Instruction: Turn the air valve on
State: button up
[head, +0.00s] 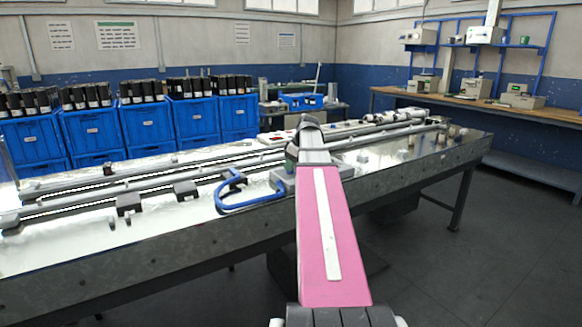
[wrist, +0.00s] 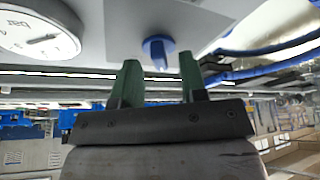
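The air valve is a small blue knob (wrist: 158,47) on a light grey panel (wrist: 210,22) in the wrist view. My gripper (wrist: 160,64) has two green fingers, spread apart with a gap between them. The knob shows in that gap, at the fingertips. Neither finger visibly touches it, and I cannot tell whether the tips reach around it. A round white pressure gauge (wrist: 38,28) marked "bar" is to the left of the knob. In the head view my gripper (head: 292,153) is at the machine, and my arm hides the knob there.
A blue hose (head: 247,200) loops beside the panel at the machine's near edge, and it also shows in the wrist view (wrist: 265,66). The long metal machine table (head: 170,237) carries rails and clamps. Blue crates (head: 92,132) stand behind it. Open floor lies right.

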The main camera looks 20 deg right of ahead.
jog(key=shift+w+a+f, duration=0.1)
jog(key=shift+w+f, duration=0.05)
jog(key=shift+f, duration=0.3)
grip_shut()
jog(key=shift+m, duration=0.3)
jog(key=m+h, duration=0.1)
jog(key=m, duration=0.1)
jog(key=m+t+h, duration=0.1)
jog(key=m, duration=0.2)
jog(key=shift+a, duration=0.2)
jog(key=m+h, duration=0.2)
jog(key=m, duration=0.4)
jog(key=shift+m+h, duration=0.3)
